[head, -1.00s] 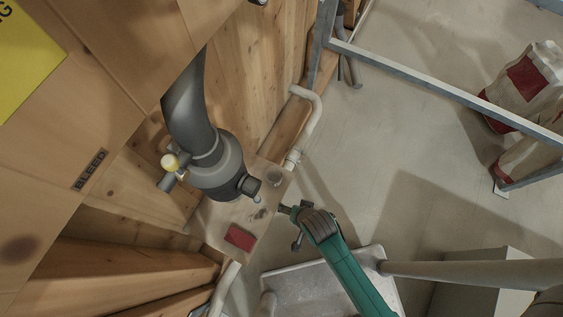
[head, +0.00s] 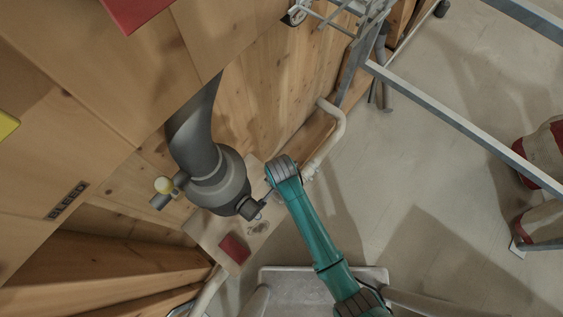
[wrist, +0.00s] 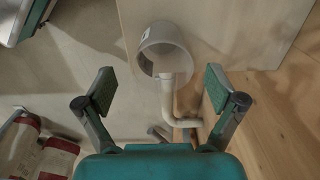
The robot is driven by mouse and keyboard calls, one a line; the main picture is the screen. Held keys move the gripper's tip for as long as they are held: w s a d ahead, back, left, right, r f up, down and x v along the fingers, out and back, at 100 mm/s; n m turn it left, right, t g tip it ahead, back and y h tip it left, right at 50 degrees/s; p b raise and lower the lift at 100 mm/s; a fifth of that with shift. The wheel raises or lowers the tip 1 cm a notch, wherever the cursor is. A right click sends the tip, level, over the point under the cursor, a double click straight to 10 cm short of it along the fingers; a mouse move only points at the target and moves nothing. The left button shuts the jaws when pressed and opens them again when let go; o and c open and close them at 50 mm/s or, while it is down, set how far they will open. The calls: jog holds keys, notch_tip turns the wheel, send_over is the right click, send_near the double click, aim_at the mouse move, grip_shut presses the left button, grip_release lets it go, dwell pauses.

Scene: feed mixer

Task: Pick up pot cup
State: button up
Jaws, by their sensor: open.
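The pot cup is a pale grey round cup (wrist: 165,48) with a small light label on its side. In the wrist view it stands at the edge of a pale board (wrist: 250,28), ahead of my gripper (wrist: 159,88). My gripper is open and empty, with one finger to each side of the cup's line and the cup beyond the fingertips. In the head view my teal arm reaches to the board (head: 208,230), and my wrist hides the cup there.
A dark grey outlet with a valve (head: 220,185) hangs over the board, close to my wrist. A red block (head: 234,248) lies on the board. A pale bent pipe (head: 335,135) runs along the wooden wall. A metal rail (head: 440,115) and sacks (head: 545,155) are at right.

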jog(key=shift+w+f, duration=0.2)
jog(key=shift+f, duration=3.25)
jog(key=c, duration=0.9)
